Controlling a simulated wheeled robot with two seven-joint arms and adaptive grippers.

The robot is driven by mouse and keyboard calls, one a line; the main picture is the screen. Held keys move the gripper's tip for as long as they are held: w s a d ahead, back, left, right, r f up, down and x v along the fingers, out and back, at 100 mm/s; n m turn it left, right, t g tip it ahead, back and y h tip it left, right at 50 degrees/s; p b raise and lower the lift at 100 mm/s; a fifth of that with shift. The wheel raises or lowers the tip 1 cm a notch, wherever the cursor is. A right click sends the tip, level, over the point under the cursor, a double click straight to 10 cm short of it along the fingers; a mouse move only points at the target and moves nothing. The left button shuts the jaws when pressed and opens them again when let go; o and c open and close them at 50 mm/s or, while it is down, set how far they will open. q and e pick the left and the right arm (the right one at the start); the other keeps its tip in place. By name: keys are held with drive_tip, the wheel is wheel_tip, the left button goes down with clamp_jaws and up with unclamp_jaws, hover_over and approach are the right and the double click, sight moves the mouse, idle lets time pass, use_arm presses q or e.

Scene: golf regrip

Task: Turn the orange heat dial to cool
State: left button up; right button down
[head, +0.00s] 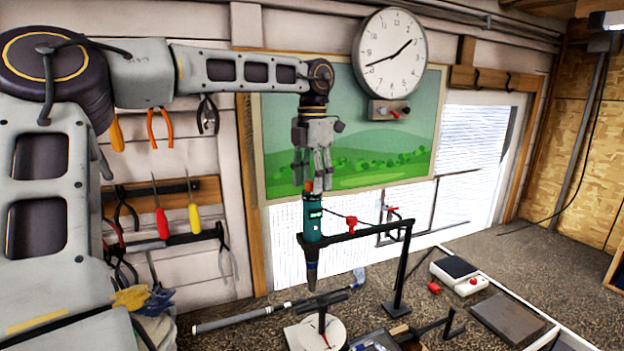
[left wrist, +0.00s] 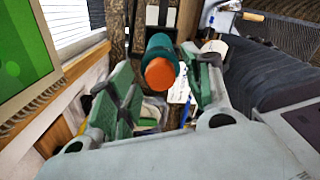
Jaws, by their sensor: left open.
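The orange heat dial (left wrist: 160,76) is the round end cap of a teal tool (left wrist: 160,46) in the left wrist view. In the head view the teal tool (head: 312,217) is upright, nozzle down, at the end of a black stand arm (head: 362,235), and a little of the orange dial (head: 309,187) shows at its top. My left gripper (head: 311,183) points down from above at the dial. In the left wrist view its fingers (left wrist: 165,88) are spread, one on each side of the dial, with visible gaps. Any dial marking is not readable. My right gripper is in neither view.
A golf club (head: 250,316) lies on the bench below, near a round white base (head: 318,335). A white device with a red knob (head: 460,276) stands to the right. A clock (head: 390,54) and hand tools hang on the wall behind.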

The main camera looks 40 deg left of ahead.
use_arm(q)
drive_tip(key=shift+r, duration=0.15)
wheel_tip(320, 180, up, 12)
idle(0.9)
idle(0.6)
